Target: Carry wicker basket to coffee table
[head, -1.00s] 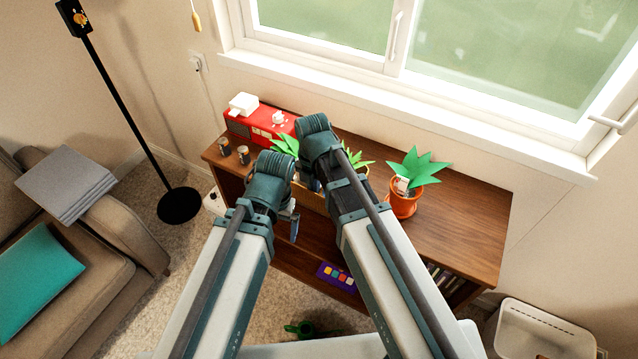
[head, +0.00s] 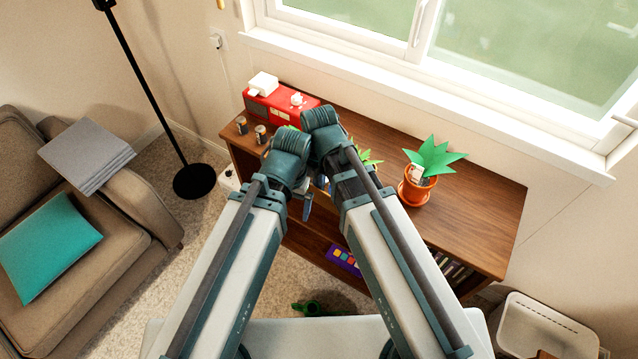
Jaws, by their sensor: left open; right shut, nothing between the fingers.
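My two arms reach over the wooden console (head: 480,215) and their wrists are close together. My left gripper (head: 305,198) is the lower one. It is open, partly hidden by its wrist, at the console's front side. My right gripper (head: 324,182) is shut and empty, mostly hidden behind the wrists. I cannot make out a wicker basket; the area under and behind the wrists is hidden. Green leaves (head: 366,161) show just right of the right wrist. I cannot identify a coffee table in view.
On the console are a red box (head: 275,106), small canisters (head: 261,134) and an orange potted plant (head: 417,188). A brown sofa (head: 140,205) and a black lamp base (head: 194,181) are at left. A white bin (head: 545,325) stands lower right. A green object (head: 312,309) lies on the carpet.

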